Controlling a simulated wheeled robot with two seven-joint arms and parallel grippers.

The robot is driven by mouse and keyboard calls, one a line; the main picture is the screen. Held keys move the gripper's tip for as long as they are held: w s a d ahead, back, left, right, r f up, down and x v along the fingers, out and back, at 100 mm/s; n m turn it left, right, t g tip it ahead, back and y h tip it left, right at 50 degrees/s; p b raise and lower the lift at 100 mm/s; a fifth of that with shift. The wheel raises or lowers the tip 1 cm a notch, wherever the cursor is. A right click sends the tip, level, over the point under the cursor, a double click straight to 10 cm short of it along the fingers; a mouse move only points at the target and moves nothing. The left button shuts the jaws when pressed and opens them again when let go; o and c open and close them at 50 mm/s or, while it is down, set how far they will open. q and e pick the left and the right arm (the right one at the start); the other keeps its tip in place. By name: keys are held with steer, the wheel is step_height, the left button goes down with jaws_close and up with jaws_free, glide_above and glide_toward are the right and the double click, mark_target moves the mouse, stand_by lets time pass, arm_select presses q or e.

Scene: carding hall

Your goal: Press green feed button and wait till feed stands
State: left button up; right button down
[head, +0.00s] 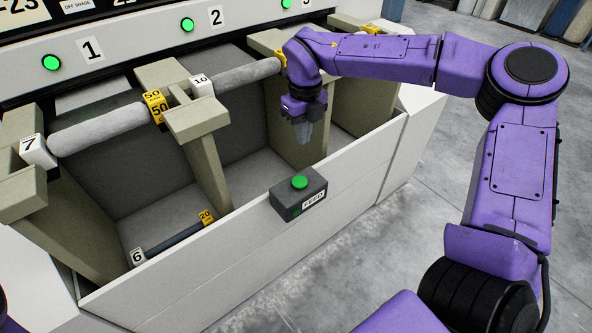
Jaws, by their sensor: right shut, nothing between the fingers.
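The green feed button (299,182) is a round green cap on top of a dark box (298,204) labelled FEED, fixed at the top edge of the machine's light front panel. My right gripper (304,138) points down, shut and empty, above and slightly beyond the button in the picture, apart from it. Grey fibre rolls lie across the posts: one (100,124) between tags 7 and 50, another (240,75) starting at tag 10. My left gripper is not in view; only a sliver of purple shows at the lower left edge.
A back panel (135,52) carries lit green lamps, with numbers 1 and 2 readable. A thin dark bar (178,236) lies low in the first bay between tags 6 and 20. Olive posts (198,120) divide the bays. Concrete floor (400,260) is clear before the panel.

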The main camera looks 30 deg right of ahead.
mark_target(299, 180)
steer(key=f, duration=0.9)
steer(key=f+p, duration=0.1)
steer(key=f, duration=0.4)
steer(key=shift+w+a+f, duration=0.15)
steer(key=shift+w+a, duration=0.15)
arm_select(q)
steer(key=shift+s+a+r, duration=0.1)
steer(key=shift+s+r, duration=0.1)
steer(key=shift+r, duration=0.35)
